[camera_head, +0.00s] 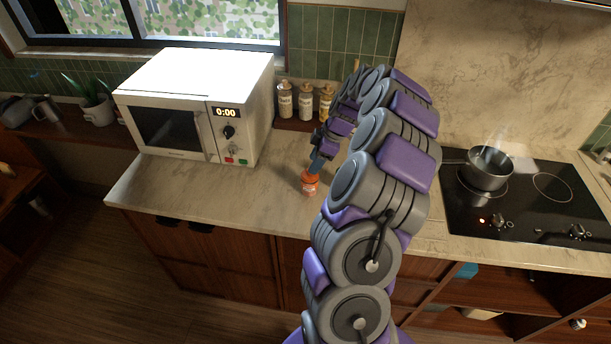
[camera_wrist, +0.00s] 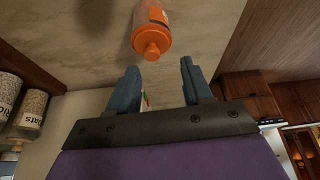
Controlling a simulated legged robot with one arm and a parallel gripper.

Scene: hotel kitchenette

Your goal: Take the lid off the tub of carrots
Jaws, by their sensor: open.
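The tub of carrots (camera_head: 309,189) stands upright on the counter, right of the microwave, small and orange with a pale label. In the wrist view its orange lid (camera_wrist: 151,43) with a round knob faces me, and the clear tub body (camera_wrist: 153,10) is cut off by the top edge. The lid is on the tub. My gripper (camera_head: 317,164) is just above the tub in the head view. In the wrist view my gripper (camera_wrist: 160,78) has its two blue fingers spread apart, with nothing between them. The lid is just beyond the fingertips, and I see no contact.
A white microwave (camera_head: 190,105) stands left of the tub. Several labelled jars (camera_head: 305,102) stand on a tray behind. A steaming pot (camera_head: 488,172) sits on the black hob (camera_head: 530,205) at the right. The counter (camera_head: 235,200) in front of the microwave is clear.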

